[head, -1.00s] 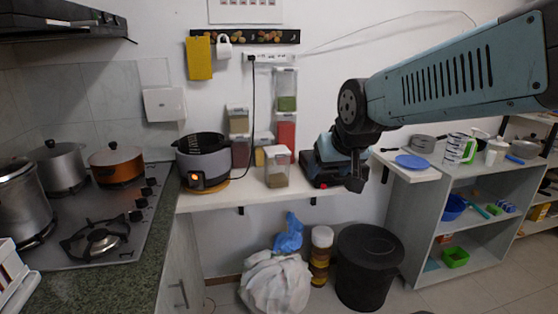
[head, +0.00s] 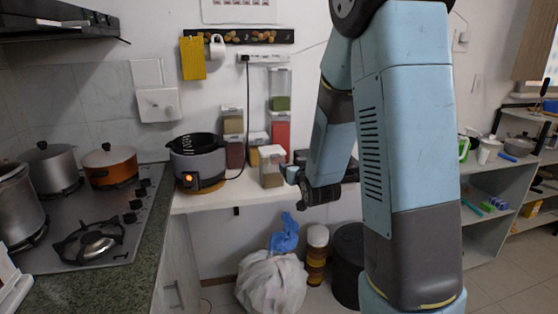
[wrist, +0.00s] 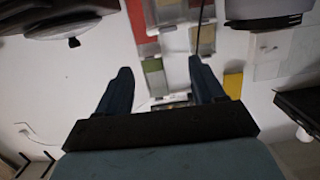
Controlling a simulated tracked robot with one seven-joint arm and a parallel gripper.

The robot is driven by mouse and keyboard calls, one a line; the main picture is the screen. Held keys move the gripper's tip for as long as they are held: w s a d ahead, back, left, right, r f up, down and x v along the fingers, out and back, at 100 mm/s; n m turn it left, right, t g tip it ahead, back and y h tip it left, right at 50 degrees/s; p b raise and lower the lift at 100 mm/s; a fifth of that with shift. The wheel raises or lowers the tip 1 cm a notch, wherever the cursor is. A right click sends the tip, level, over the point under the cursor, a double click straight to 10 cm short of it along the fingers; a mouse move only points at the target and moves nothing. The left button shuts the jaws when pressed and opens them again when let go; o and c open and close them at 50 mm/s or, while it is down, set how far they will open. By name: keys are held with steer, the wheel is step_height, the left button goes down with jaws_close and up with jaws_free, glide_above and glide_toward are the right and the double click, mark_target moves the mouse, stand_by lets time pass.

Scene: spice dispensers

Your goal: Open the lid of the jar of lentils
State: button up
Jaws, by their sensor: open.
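A clear jar with a pale lid and brownish contents (head: 272,168) stands at the front of the white shelf. Other clear jars stand behind it, one with green contents (head: 280,103) above one with red contents (head: 281,132). I cannot tell for sure which holds lentils. My gripper (head: 292,175) is just right of the front jar. Whether it touches the jar is unclear. In the wrist view, which looks upside down, my gripper (wrist: 160,66) is open with nothing between its fingers, and the green jar (wrist: 155,78) shows beyond.
A grey cooker (head: 198,160) stands left of the jars on the white shelf (head: 225,199). Pots and a hob are at far left. A white bag (head: 272,283) and a dark bin (head: 347,265) are below. My arm hides much of the right side.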

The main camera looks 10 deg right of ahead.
step_height(320, 180, down, 2)
steer(key=t, duration=0.1)
steer(key=t+y, duration=0.1)
glide_toward(276, 157)
steer(key=shift+n, duration=0.4)
steer(key=w, duration=0.8)
steer(key=shift+w+a, duration=0.2)
steer(key=shift+a, duration=0.05)
steer(key=shift+c, duration=0.2)
